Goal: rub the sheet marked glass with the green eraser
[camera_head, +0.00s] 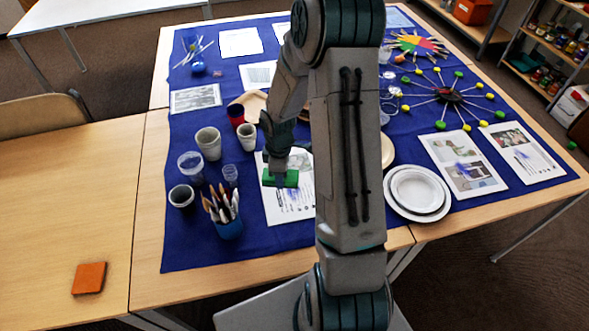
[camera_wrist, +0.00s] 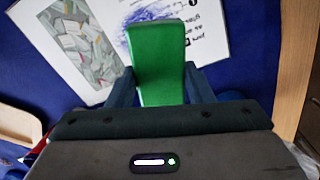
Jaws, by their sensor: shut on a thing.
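The green eraser (camera_head: 280,180) is between the fingers of my gripper (camera_head: 279,169), which is shut on it. In the wrist view the eraser (camera_wrist: 158,75) sticks out ahead of the two dark fingers. Under it lies a white sheet (camera_head: 285,210) with a picture and print; the wrist view shows the word "glass" upside down on the sheet (camera_wrist: 200,45). A blue scribble (camera_wrist: 138,38) shows on the sheet at the eraser's far end. The eraser covers part of the sheet, and my arm hides its right side. I cannot tell whether the eraser touches the paper.
Left of the sheet stand cups (camera_head: 208,144), a glass jar (camera_head: 191,166) and a blue pencil holder (camera_head: 228,226). White plates (camera_head: 418,190) lie right of my arm. Two more printed sheets (camera_head: 463,165) lie farther right. An orange block (camera_head: 89,278) sits on the bare left table.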

